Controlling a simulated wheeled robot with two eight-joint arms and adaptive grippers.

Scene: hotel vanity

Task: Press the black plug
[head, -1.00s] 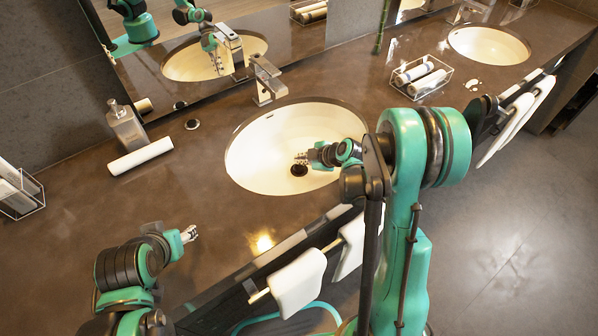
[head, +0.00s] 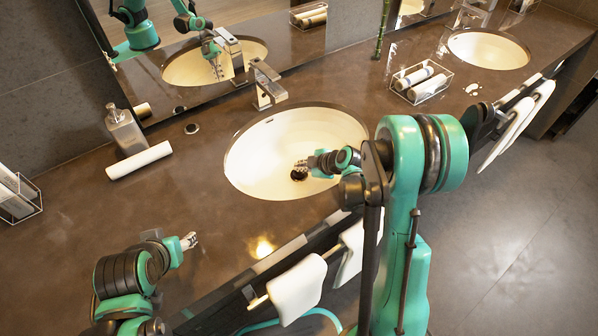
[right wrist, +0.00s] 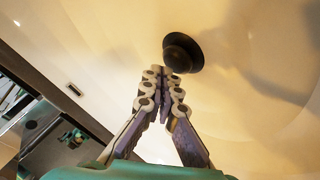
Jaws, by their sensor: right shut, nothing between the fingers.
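The black plug (head: 298,175) sits at the bottom of the near white oval sink (head: 262,150). In the right wrist view the plug (right wrist: 182,53) is a round dark disc with a domed middle, just beyond my fingertips. My right gripper (head: 302,166) reaches into the sink, shut and empty, its tips right beside the plug. In the right wrist view the closed fingers (right wrist: 164,84) point at the plug's lower left edge; I cannot tell whether they touch it. My left gripper (head: 190,240) is over the brown counter at the lower left; its opening is too small to tell.
A metal faucet (head: 266,85) stands behind the sink. A soap bottle (head: 125,130) and a rolled white towel (head: 139,160) are to the left. A wire tray (head: 422,88) with rolls stands on the right. White towels (head: 297,290) hang along the front edge.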

